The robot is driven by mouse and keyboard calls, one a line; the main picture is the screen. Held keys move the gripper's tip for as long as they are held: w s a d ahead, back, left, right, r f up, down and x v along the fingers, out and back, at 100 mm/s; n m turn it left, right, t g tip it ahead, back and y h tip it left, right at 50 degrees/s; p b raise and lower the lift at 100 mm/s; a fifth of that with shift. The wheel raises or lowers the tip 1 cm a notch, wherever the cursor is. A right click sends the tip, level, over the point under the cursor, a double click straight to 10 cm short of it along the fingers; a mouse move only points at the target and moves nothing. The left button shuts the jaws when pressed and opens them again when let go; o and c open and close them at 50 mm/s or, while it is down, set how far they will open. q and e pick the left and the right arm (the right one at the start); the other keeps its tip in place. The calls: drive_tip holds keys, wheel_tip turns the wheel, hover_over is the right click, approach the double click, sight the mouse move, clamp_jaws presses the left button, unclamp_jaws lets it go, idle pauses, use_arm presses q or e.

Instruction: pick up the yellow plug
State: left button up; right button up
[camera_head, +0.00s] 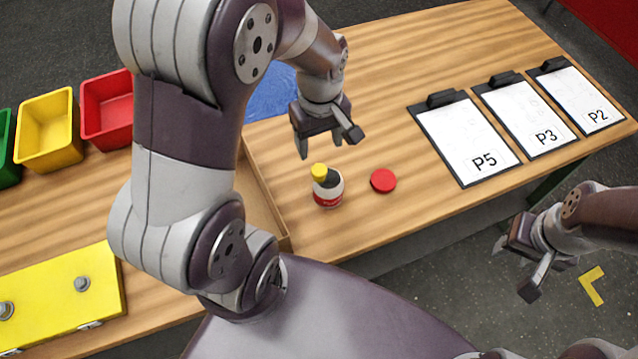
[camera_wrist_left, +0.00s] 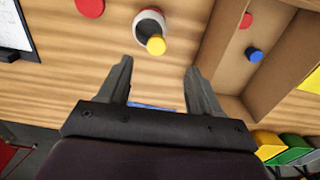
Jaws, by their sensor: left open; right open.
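The bottle stands on the wooden table. My right gripper (camera_head: 512,270) is open and empty, beyond the table's front edge at the right.
A red disc (camera_head: 383,181) lies right of the bottle. A cardboard box (camera_wrist_left: 220,60) beside it holds a red piece (camera_wrist_left: 246,20) and a blue piece (camera_wrist_left: 255,55).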

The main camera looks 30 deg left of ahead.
use_arm(q)
hover_over(319, 169)
drive_tip(key=w, duration=0.1)
drive_tip(key=f, duration=0.6)
drive_tip(key=shift+a+f, duration=0.2)
drive_tip(key=shift+f, duration=0.2)
drive_tip(key=s+f+p, duration=0.1)
drive_tip(key=f, duration=0.1)
drive_tip(key=shift+s+d+f+p, duration=0.4)
drive_tip(key=f, duration=0.2)
drive_tip(key=shift+w+a+f, duration=0.15)
drive_tip(key=shift+w+f, duration=0.15)
drive_tip(key=shift+f, duration=0.05)
drive_tip(key=shift+w+a+f, duration=0.1)
drive_tip(key=shift+w+f, duration=0.1)
drive_tip(key=shift+w, duration=0.05)
drive_tip(key=shift+s, duration=0.1)
drive_tip(key=shift+c, duration=0.5)
drive_tip(key=shift+s+r, duration=0.1)
drive_tip(key=shift+s, duration=0.05)
drive_tip(key=c, duration=1)
use_arm(e)
drive_tip(key=shift+w+a+r, duration=0.45)
drive_tip(key=shift+w+r, duration=0.35)
